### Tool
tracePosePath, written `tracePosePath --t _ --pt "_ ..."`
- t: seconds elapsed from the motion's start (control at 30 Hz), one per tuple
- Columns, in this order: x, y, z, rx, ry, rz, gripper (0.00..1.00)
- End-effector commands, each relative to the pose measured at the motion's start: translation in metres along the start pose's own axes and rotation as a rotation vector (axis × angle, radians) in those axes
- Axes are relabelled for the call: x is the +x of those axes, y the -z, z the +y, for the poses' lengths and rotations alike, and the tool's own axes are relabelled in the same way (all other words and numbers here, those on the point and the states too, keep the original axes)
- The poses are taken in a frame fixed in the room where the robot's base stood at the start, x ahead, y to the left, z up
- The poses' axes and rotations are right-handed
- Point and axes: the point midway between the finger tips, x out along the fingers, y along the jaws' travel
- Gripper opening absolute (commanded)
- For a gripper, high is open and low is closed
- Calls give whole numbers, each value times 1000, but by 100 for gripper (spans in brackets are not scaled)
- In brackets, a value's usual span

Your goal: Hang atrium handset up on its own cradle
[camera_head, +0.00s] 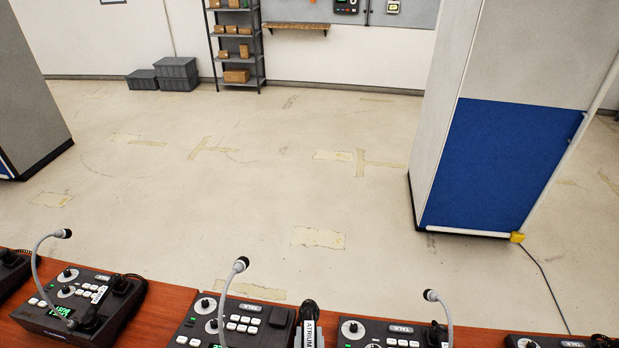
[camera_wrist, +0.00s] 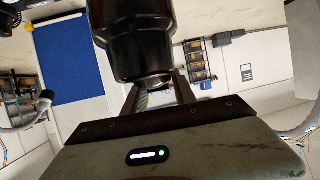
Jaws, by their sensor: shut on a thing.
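In the wrist view, a glossy black handset end (camera_wrist: 140,45) fills the upper middle. My gripper (camera_wrist: 157,88) is shut on this handset, with one finger on each side. In the head view, a black handset with a white ATRIUM label (camera_head: 310,331) stands near the bottom middle, at the right side of the middle paging phone (camera_head: 233,322). Its lower part is cut off by the picture edge. I cannot tell whether it touches a cradle. My gripper is hardly distinguishable there.
More paging phones stand along the wooden desk: one at left (camera_head: 75,300) with its labelled handset on it, one at right (camera_head: 385,333). Gooseneck microphones (camera_head: 237,268) rise between them. A blue-panelled pillar (camera_head: 500,165) stands beyond.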

Motion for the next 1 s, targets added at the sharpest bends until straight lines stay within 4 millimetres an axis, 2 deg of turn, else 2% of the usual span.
tracePosePath --t 0.03,0.2,0.3,0.83,1.0 --pt "-14 18 0 0 -1 -1 0" --pt "-33 35 1 -2 -2 3 0" --pt "-38 38 1 -2 -2 3 0" --pt "-39 37 1 -6 -1 2 0" --pt "-29 56 6 5 -14 5 0"
